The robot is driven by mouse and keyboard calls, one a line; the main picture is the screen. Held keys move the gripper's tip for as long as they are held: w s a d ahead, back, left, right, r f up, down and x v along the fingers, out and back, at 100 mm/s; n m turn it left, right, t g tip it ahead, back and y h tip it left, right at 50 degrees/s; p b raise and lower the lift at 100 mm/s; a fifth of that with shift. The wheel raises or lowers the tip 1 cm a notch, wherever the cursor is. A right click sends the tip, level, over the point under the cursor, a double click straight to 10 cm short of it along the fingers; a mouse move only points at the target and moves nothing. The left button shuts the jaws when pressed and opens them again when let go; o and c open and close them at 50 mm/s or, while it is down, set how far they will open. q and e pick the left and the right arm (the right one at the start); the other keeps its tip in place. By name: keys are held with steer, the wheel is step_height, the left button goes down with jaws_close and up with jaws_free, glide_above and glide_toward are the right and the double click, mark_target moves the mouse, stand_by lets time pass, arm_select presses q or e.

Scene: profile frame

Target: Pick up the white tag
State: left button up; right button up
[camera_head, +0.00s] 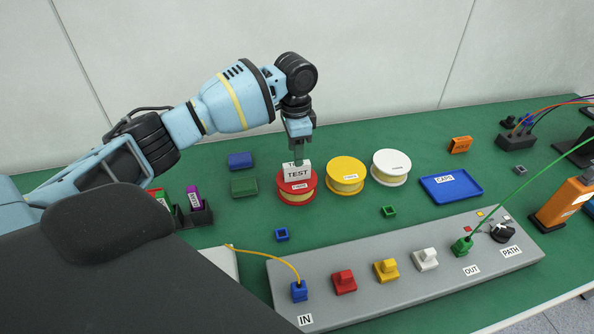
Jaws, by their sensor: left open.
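The white tag (297,173), printed "TEST", shows upright at the red spool (297,193). I cannot tell whether it stands on the spool or is just above it. My left gripper (299,158) points down right over the tag, with its fingertips at the tag's top edge. The gripper is open; whether its fingers touch the tag is too small to tell. My right gripper is not in view.
A yellow spool (346,175) and a white spool (391,167) stand close to the right. Blue (240,161) and green (244,186) blocks lie to the left. A grey panel (390,290) with coloured plugs lies in front. A blue tray (466,192) is further right.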

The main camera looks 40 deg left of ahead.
mark_target(297, 171)
arm_select(q)
steer(key=f, duration=0.4)
steer(key=shift+s+f, duration=0.15)
steer(key=shift+s, duration=0.1)
steer(key=shift+f, duration=0.35)
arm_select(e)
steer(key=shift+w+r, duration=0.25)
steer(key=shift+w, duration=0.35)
arm_select(q)
jaws_close()
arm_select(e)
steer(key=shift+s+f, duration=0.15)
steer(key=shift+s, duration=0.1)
arm_select(q)
steer(key=shift+r, duration=0.1)
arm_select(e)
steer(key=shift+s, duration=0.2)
